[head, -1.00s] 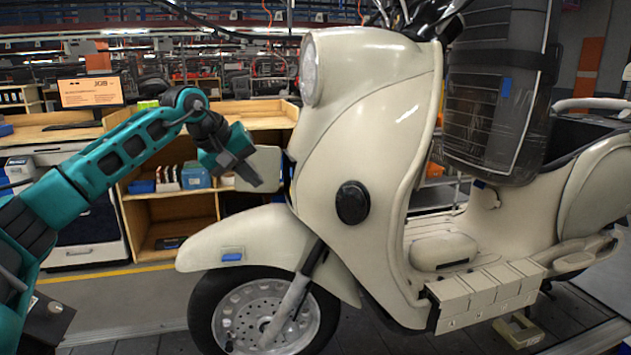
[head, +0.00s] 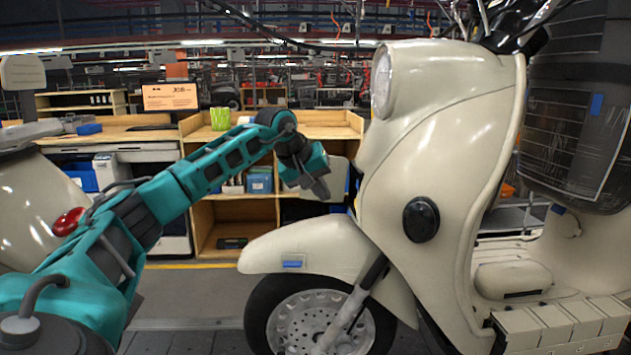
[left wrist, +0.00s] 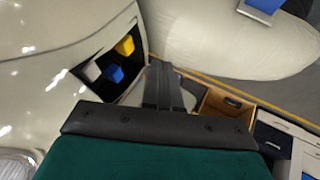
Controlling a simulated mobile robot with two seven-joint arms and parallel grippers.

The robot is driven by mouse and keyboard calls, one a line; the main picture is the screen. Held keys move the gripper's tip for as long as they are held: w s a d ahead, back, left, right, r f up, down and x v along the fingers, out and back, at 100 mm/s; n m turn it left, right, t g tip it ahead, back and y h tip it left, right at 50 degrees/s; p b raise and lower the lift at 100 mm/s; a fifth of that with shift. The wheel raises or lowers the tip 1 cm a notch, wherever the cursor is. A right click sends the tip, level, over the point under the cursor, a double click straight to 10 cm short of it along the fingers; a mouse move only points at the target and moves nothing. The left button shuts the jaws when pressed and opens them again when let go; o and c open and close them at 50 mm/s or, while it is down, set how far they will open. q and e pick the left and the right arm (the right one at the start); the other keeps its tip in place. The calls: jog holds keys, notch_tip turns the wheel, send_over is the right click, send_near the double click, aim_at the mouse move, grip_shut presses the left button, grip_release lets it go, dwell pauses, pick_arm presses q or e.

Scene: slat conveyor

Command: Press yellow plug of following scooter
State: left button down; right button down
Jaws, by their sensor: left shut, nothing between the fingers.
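A cream scooter (head: 440,130) stands at the right of the head view, front wheel to the left. In the left wrist view its body (left wrist: 60,40) has a dark recess at the upper left. In the recess sit a yellow plug (left wrist: 125,45), a blue plug (left wrist: 114,74) and a whitish plug (left wrist: 92,71). My left gripper (head: 322,190) is shut and empty in front of the scooter, above its front fender (head: 300,245). In the left wrist view its fingers (left wrist: 165,82) are together, below and right of the plugs, apart from the yellow one. My right gripper is out of view.
Wooden shelving (head: 235,225) with blue boxes stands behind the arm. A blue patch (head: 293,264) is on the fender. Part of another cream scooter with a red tail light (head: 68,221) is at the left, close to my arm.

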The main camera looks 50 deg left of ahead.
pick_arm(q)
jog(key=x, duration=0.4)
jog(key=shift+w+d+r, duration=0.1)
jog(key=shift+w+d, duration=1.15)
jog(key=shift+w, duration=0.25)
